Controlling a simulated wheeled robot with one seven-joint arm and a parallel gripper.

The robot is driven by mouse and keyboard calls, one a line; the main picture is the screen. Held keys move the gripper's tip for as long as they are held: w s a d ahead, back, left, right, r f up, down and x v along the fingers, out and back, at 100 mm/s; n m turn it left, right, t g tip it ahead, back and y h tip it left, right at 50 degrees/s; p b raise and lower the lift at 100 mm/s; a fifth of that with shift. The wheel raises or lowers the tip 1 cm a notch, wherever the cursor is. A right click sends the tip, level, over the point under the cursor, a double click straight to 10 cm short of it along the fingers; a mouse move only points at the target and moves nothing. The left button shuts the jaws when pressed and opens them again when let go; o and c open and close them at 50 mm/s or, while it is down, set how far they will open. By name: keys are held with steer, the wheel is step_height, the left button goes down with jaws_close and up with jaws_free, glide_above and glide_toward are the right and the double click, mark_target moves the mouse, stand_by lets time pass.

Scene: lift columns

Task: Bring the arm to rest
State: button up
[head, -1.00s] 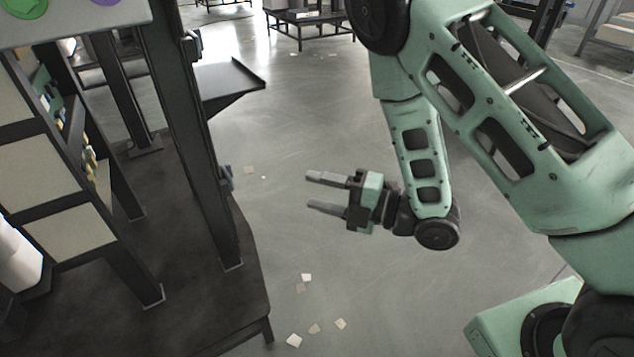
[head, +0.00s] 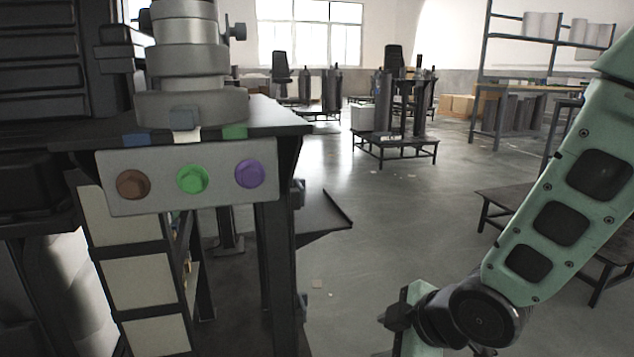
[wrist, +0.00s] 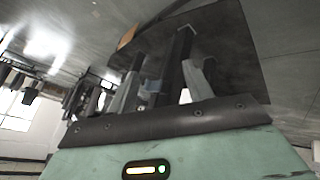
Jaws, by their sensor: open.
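My green arm (head: 555,215) comes down the right side of the head view, bent at a dark round wrist joint. My gripper (head: 398,316) is low in that view, right of the workstation; its fingers are hard to make out there. In the wrist view my gripper (wrist: 161,82) shows two grey fingers spread apart with nothing held between them. Beyond the fingers are a dark platform and upright posts, apart from them as far as I can tell.
At left stands a dark workstation with a grey panel (head: 120,198) of brown, green and purple buttons. A dark shelf plate (head: 322,218) juts from its post. A low dark bench (head: 520,205) lies behind my arm. Open grey floor (head: 375,235) lies between.

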steer(key=s+d+r+m+g+h+p, duration=0.25)
steer(key=s+r+m, duration=0.2)
steer(key=s, duration=0.45)
steer(key=s+d+r+m+g+h+p, duration=0.1)
steer(key=s+r+m+g+h, duration=0.1)
steer(key=s+r+m+g, duration=0.5)
step_height(320, 180, up, 36)
steer(key=s+n+t+p, duration=0.1)
steer(key=n+t+p, duration=0.2)
steer(key=p, duration=3.3)
steer(key=shift+s+a+f+p, duration=0.2)
steer(key=shift+p, duration=0.2)
steer(key=shift+n+t, duration=0.25)
